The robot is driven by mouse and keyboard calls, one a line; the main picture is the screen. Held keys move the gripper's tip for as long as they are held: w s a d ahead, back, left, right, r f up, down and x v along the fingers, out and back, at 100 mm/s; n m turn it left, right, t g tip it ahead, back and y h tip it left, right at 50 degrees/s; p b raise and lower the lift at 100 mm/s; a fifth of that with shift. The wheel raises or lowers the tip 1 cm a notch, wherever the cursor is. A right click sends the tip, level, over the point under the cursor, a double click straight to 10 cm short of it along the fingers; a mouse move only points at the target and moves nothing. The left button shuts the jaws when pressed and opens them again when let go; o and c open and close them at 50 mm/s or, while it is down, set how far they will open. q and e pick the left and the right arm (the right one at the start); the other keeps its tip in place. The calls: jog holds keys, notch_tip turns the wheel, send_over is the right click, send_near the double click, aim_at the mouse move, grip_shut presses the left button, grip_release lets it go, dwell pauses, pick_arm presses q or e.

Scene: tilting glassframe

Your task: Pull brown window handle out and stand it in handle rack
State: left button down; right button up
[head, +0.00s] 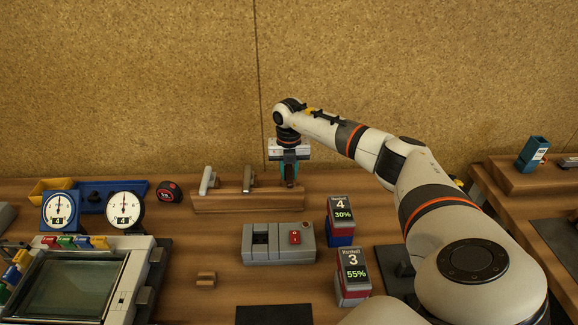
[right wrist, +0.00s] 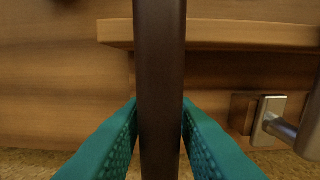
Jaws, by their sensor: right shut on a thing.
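My right gripper (head: 289,172) is over the right end of the wooden handle rack (head: 225,205), at the back of the bench. It is shut on the brown window handle, whose dark brown bar (right wrist: 160,80) runs upright between the teal fingers (right wrist: 160,135) in the right wrist view. In the head view the fingers mostly hide the handle, and I cannot tell whether its lower end is seated in the rack. A silver handle (head: 207,180) and a grey-brown handle (head: 248,179) stand in the rack to the left. My left gripper is out of view.
The glass frame (head: 69,285) with coloured clips lies front left. Two dials (head: 126,212), a blue tray (head: 93,204) and a tape measure (head: 169,191) are back left. A grey switch box (head: 278,243) and two labelled packs (head: 353,270) stand in front of the rack.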

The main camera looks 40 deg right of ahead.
jog(key=shift+f+b, duration=0.5)
jog(key=shift+f, duration=0.4)
jog(key=o, duration=1.1)
jog(key=shift+r, duration=0.1)
notch_tip(320, 180, up, 12)
jog(key=b, duration=0.2)
jog(key=shift+b, duration=0.35)
jog(key=shift+a, duration=0.1)
